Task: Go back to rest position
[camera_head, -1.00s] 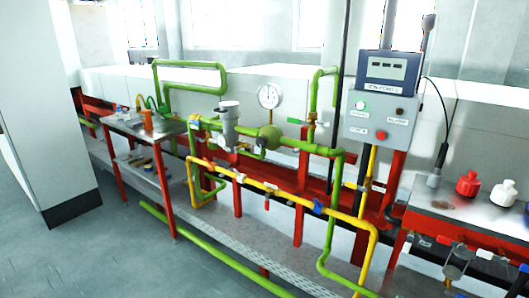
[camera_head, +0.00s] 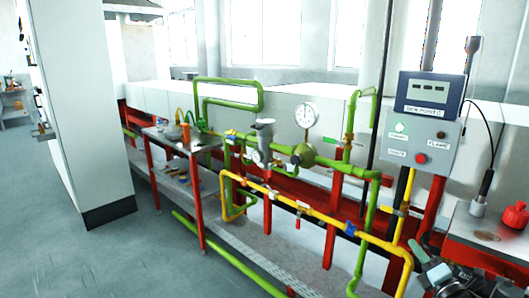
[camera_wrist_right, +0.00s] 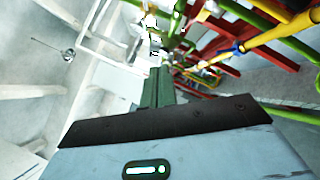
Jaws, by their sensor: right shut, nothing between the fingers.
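My right gripper (camera_head: 420,252) shows at the lower right of the head view, in front of the red frame and close to the yellow pipe in the picture. Its fingers also show in the right wrist view (camera_wrist_right: 158,85), dark green, pressed together and empty, pointing away from the wrist body. Pipes and red bars lie beyond them at the upper right of that view. My left gripper is not in view.
Green pipes (camera_head: 228,107) and a yellow pipe (camera_head: 320,216) run along a red frame with a round gauge (camera_head: 306,115). A white cabinet (camera_head: 85,110) stands left; grey floor (camera_head: 120,255) is clear.

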